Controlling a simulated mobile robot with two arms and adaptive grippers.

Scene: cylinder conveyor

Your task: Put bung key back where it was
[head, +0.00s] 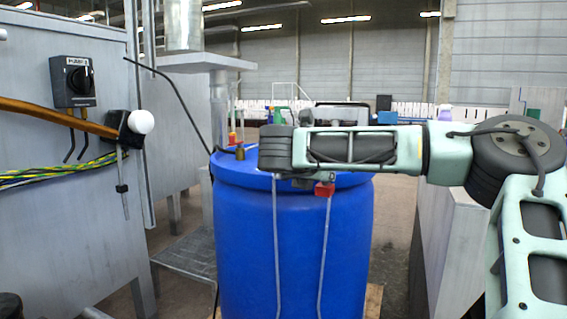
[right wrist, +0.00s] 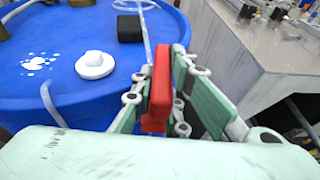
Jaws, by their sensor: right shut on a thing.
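The bung key is a red bar (right wrist: 160,88), clasped between the fingers of my right gripper (right wrist: 172,90) in the right wrist view. A red piece of it (head: 325,188) also shows below my right arm in the head view. The key is beside the blue barrel (head: 295,255), near its rim; whether it touches the barrel is unclear. The blue lid (right wrist: 75,88) bears a white round bung (right wrist: 95,66) with a raised square centre. In the head view my right arm hides much of the lid and most of the gripper. My left gripper is out of view.
A black block (right wrist: 130,28) and pale hoses are on the lid. A brass fitting (head: 240,153) stands at its left edge. A grey cabinet with a switch box (head: 73,82) stands left. A grey counter (right wrist: 262,45) with small items is right of the barrel.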

